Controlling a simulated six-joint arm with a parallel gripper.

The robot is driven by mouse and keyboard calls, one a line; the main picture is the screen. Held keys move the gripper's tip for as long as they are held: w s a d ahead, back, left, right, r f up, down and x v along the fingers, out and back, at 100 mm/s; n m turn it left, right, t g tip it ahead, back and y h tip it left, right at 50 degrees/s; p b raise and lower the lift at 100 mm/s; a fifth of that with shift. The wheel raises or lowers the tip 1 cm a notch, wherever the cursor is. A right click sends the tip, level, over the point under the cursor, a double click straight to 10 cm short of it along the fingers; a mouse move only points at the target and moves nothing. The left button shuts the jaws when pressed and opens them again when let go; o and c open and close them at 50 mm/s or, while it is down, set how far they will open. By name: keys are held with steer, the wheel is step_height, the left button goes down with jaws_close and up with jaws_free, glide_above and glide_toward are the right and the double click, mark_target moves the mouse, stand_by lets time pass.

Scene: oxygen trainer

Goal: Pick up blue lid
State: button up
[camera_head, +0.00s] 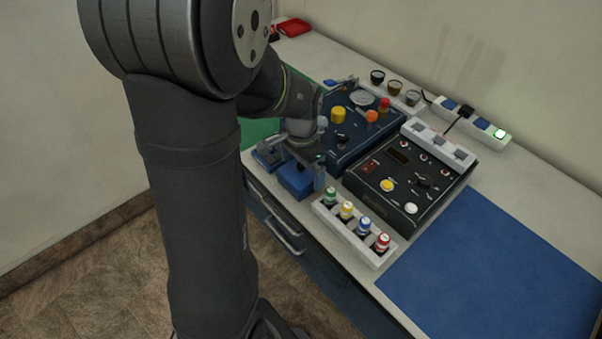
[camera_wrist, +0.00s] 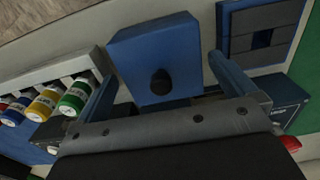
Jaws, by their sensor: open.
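The blue lid (camera_head: 296,181) is a square blue block near the table's front edge in the head view. In the wrist view the lid (camera_wrist: 182,42) shows a dark round knob (camera_wrist: 161,82) on its top. My gripper (camera_wrist: 160,70) is open, with one finger on each side of the knob in the picture and neither seen closed on it. In the head view my gripper (camera_head: 304,167) is over the lid, and the arm hides part of that area. Whether a finger touches the lid cannot be told.
A blue open box with dark compartments (camera_wrist: 262,8) lies beside the lid. A white rack (camera_head: 321,209) of colour-capped bottles stands on the other side. A blue panel with knobs (camera_head: 357,143) and a black panel (camera_head: 372,195) are behind. The blue mat (camera_head: 490,270) is clear.

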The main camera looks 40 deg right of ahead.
mark_target(301, 174)
steer(key=shift+f, duration=1.5)
steer(key=shift+c, duration=0.4)
steer(key=c, duration=0.8)
steer(key=r, duration=0.6)
steer(key=w+r, duration=0.1)
steer(key=r, duration=0.2)
steer(key=shift+r, duration=0.35)
steer(key=shift+c, duration=0.2)
steer(key=w+r, duration=0.2)
steer(key=w, duration=0.9)
